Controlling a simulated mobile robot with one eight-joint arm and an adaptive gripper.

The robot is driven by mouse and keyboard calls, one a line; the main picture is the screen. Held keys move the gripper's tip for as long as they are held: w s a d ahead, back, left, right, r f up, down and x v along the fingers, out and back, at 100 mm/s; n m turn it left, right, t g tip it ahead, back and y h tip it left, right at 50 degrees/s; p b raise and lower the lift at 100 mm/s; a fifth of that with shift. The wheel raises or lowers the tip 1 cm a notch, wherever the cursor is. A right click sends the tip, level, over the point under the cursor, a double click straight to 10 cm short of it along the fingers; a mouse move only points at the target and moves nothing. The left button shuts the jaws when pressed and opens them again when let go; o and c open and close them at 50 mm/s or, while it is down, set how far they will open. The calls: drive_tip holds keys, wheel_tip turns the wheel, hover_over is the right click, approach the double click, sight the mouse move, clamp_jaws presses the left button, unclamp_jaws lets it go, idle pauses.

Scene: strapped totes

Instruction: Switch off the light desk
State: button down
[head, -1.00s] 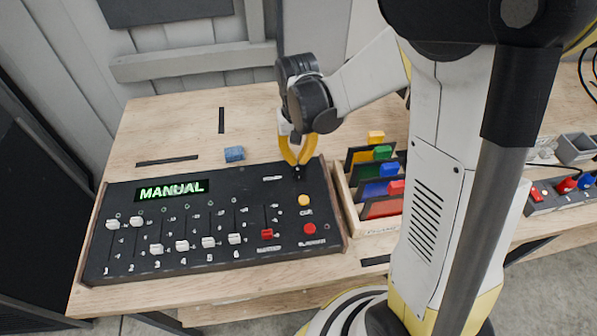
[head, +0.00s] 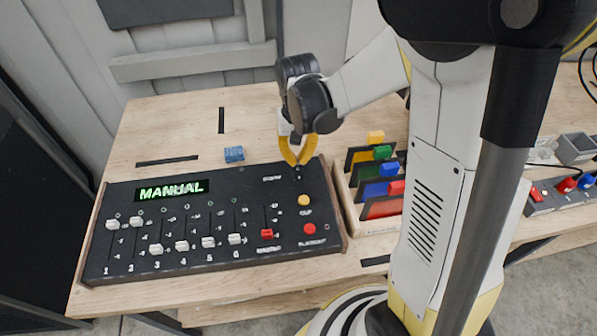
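The light desk (head: 120,255) is a black console with a wooden edge, lying on the table. Its green display reads MANUAL (head: 171,190). Several white faders (head: 182,246) stand at differing heights, the two leftmost higher than the others. A red fader (head: 266,234) sits low in its slot. A yellow button (head: 304,200) and a red button (head: 309,229) are at the right. My gripper (head: 298,169) points down at the desk's top right corner, its yellow fingers converging at or just above a small switch (head: 298,178). The fingertips look close together; contact is unclear.
A wooden rack (head: 352,213) with several coloured tabbed cards stands just right of the desk. A small blue block (head: 234,154) lies behind the desk. Black tape strips mark the table (head: 180,120). A grey box with red and blue knobs (head: 562,190) is far right.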

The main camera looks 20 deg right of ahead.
sight(298, 169)
drive_tip(key=shift+f+b, duration=1.45)
drive_tip(key=shift+f, duration=0.3)
idle(0.6)
drive_tip(key=shift+r, duration=0.1)
drive_tip(key=shift+r+p, duration=2.5)
drive_tip(key=shift+r, duration=0.95)
